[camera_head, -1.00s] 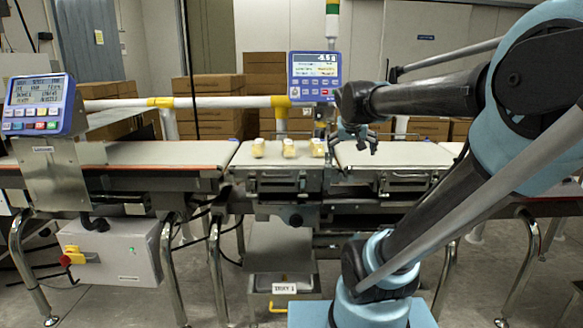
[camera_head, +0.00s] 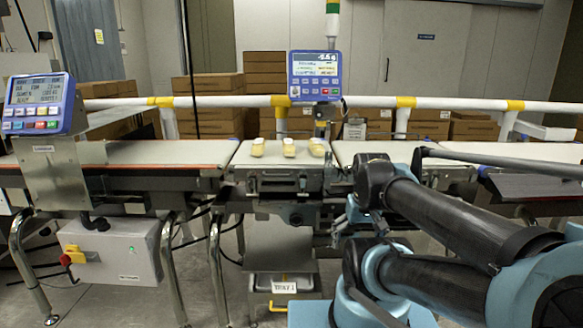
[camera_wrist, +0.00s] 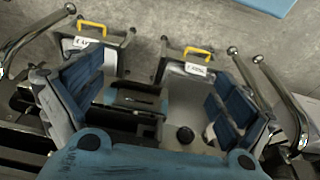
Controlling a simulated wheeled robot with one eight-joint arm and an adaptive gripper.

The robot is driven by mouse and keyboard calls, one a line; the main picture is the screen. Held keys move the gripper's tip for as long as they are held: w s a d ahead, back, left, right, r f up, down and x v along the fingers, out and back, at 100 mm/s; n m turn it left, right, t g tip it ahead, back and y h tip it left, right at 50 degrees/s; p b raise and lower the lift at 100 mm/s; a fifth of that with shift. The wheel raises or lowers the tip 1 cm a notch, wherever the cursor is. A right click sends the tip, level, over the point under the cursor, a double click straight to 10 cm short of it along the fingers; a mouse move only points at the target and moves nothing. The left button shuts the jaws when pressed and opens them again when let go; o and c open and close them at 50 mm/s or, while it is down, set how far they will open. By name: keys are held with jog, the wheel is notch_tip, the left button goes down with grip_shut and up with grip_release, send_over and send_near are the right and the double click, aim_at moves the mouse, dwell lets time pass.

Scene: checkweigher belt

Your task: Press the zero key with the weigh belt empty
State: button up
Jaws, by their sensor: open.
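The zero key cannot be picked out at this size. My gripper (camera_head: 345,222) is low in front of the belt frame, partly hidden by my arm. In the wrist view my gripper (camera_wrist: 150,95) is open and empty, its blue-padded fingers wide apart.
A second blue terminal (camera_head: 40,104) with coloured keys stands at left. A white guard rail (camera_head: 220,102) runs behind the belts. Below, a tray with a yellow handle (camera_head: 277,307) hangs labelled; the wrist view shows two yellow handles (camera_wrist: 90,24) (camera_wrist: 200,53). Belt legs stand on both sides.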

jog(key=c, duration=0.9)
jog(key=shift+w+f, duration=0.2)
jog(key=shift+w, duration=0.2)
jog(key=c, duration=0.5)
jog(key=shift+w, duration=0.15)
jog(key=c, duration=0.4)
grip_shut()
